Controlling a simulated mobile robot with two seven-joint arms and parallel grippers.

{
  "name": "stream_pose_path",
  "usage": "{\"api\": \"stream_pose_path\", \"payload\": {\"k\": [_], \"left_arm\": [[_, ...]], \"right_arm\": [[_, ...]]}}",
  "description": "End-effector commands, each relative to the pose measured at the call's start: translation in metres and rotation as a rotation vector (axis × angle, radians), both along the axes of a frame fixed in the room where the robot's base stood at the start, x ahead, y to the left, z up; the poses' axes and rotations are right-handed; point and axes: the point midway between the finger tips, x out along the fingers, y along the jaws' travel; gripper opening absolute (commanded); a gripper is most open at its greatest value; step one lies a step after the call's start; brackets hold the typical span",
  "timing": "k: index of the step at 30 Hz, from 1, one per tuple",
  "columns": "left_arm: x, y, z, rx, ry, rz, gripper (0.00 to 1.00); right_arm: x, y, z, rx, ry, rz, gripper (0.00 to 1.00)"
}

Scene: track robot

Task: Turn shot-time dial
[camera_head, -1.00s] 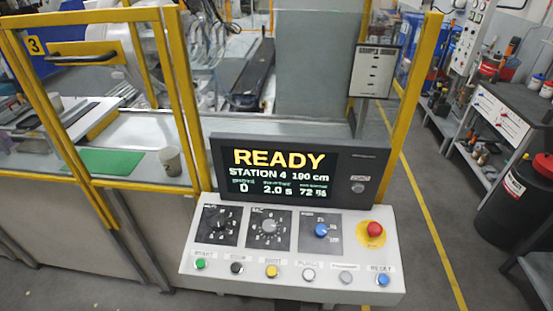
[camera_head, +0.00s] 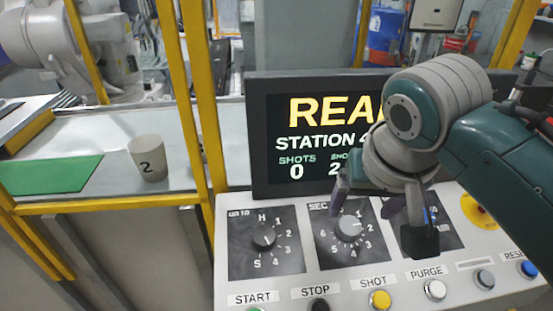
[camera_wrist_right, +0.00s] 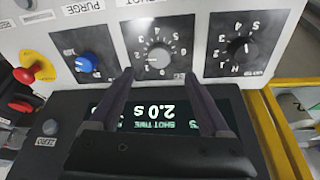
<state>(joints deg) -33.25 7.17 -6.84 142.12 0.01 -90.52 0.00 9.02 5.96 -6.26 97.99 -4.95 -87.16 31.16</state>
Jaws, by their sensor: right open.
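The shot-time dial, a grey knob (camera_head: 350,229) on a dark plate marked SEC with numbers around it, sits in the middle of the panel's dial row. Its white mark points right, near 2. It also shows, upside down, in the right wrist view (camera_wrist_right: 158,56). My right gripper (camera_head: 375,212) is over the panel beside and above this dial, its fingers apart and empty. In the right wrist view its two fingers (camera_wrist_right: 160,80) point toward the dial, with a gap to it. The display reads SHOT TIME 2.0 s (camera_wrist_right: 160,113). My left gripper is out of view.
A black knob (camera_head: 264,236) is left of the dial; a blue knob (camera_wrist_right: 86,62) and a red emergency button (camera_wrist_right: 38,68) are on its other side. Buttons line the front edge, including yellow SHOT (camera_head: 380,299). The display (camera_head: 262,130) rises behind. A yellow post (camera_head: 208,110) stands left.

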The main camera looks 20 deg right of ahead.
Motion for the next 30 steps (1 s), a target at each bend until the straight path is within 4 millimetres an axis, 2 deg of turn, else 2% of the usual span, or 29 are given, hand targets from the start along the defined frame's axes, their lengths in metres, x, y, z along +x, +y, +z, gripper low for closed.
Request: {"api": "stream_pose_path", "payload": {"k": [6,12,17,25,26,30], "left_arm": [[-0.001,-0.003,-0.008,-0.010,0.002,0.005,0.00],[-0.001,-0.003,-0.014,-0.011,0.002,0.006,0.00],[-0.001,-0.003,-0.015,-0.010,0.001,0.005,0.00],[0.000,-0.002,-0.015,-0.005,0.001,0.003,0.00],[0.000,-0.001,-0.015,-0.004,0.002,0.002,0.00],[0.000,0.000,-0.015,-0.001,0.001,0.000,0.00]], "right_arm": [[0.013,-0.007,-0.039,-0.001,0.003,0.002,0.81],[0.022,-0.011,-0.063,-0.001,0.002,0.002,0.81],[0.026,-0.013,-0.071,-0.001,0.000,0.002,0.81],[0.026,-0.013,-0.072,-0.001,-0.001,0.003,0.81],[0.026,-0.013,-0.072,0.000,0.000,0.003,0.80],[0.026,-0.013,-0.072,0.000,0.000,0.003,0.64]]}}
